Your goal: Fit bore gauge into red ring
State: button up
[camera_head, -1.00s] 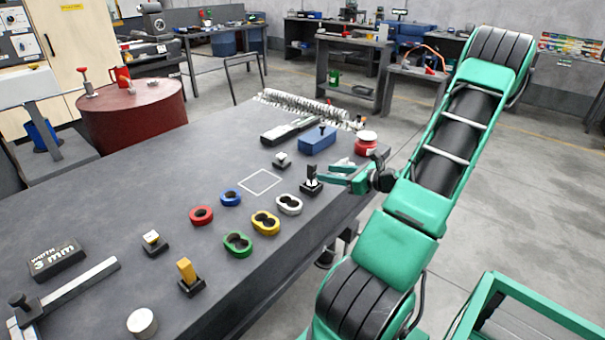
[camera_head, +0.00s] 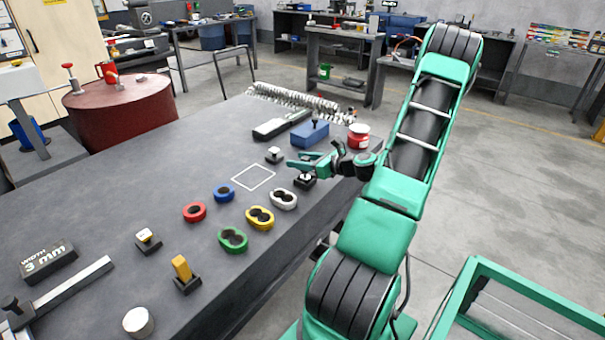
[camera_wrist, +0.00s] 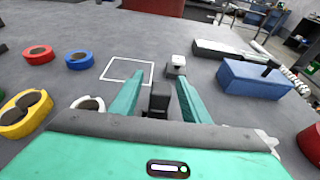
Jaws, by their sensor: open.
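The red ring (camera_head: 194,212) lies flat on the grey bench, left of a blue ring; it also shows at the upper left of the wrist view (camera_wrist: 38,54). My gripper (camera_head: 297,168) is open over the bench's right part, above a small piece on a black base (camera_head: 305,182). In the wrist view a dark upright block (camera_wrist: 159,98) stands between my open fingers (camera_wrist: 160,84), apart from both. Its lower part is hidden by my gripper. I cannot tell which small piece is the bore gauge; the fingers hold nothing.
A blue ring (camera_head: 224,193) and white (camera_head: 284,199), yellow (camera_head: 260,217) and green (camera_head: 233,240) double rings lie nearby. A white-topped piece (camera_head: 274,154) stands beyond my fingertips. A blue box (camera_head: 310,133) and red-and-white pot (camera_head: 359,136) are behind. A white-outlined square (camera_head: 253,177) is empty.

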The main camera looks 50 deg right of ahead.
jog(key=shift+x, duration=0.9)
grip_shut()
jog(key=shift+r, duration=0.1)
